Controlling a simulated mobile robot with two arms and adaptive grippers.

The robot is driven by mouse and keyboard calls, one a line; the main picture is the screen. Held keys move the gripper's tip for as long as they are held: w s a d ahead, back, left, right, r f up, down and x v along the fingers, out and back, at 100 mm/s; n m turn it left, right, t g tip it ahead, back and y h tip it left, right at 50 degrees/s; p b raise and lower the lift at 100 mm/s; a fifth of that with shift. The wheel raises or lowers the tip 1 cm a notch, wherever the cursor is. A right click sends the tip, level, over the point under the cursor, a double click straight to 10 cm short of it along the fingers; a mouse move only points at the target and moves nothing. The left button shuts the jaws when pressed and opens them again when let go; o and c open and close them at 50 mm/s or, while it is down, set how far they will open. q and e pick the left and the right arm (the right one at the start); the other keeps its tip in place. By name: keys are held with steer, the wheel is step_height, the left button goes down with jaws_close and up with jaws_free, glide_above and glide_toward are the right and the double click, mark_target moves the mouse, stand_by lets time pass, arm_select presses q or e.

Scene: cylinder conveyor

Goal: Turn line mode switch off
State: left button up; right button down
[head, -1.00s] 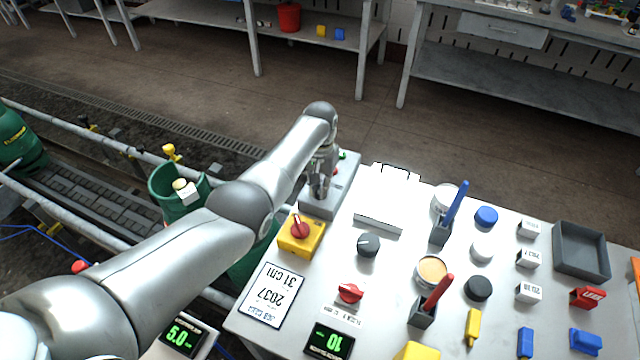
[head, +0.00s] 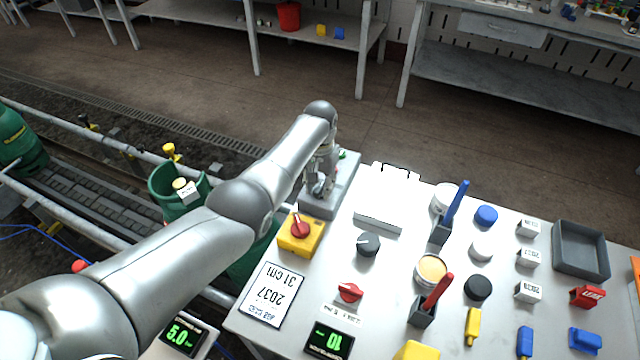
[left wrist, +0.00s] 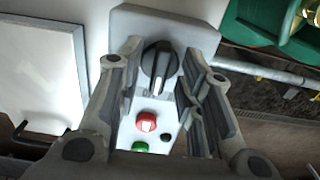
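A grey control box (head: 349,170) stands at the table's far left corner. In the left wrist view the box (left wrist: 203,37) carries a black rotary switch (left wrist: 158,68) with a pale pointer line, a red button (left wrist: 146,122) and a green button (left wrist: 140,147). My left gripper (head: 318,191) points down over this box. In the left wrist view its fingers (left wrist: 160,58) are apart, one on each side of the black switch, with small gaps seen beside it. The switch is hidden behind the gripper in the head view. My right gripper is not seen.
A yellow box with a red knob (head: 300,230), a dark dial (head: 368,244) and a red switch (head: 349,292) sit nearby on the table. A white plate (head: 385,205) lies right of the box. A green canister (head: 166,190) stands left, by the rails.

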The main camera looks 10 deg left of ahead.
mark_target(320, 187)
arm_select(q)
steer(key=shift+r, duration=0.1)
step_height(320, 187, up, 12)
stand_by(0.5)
stand_by(0.5)
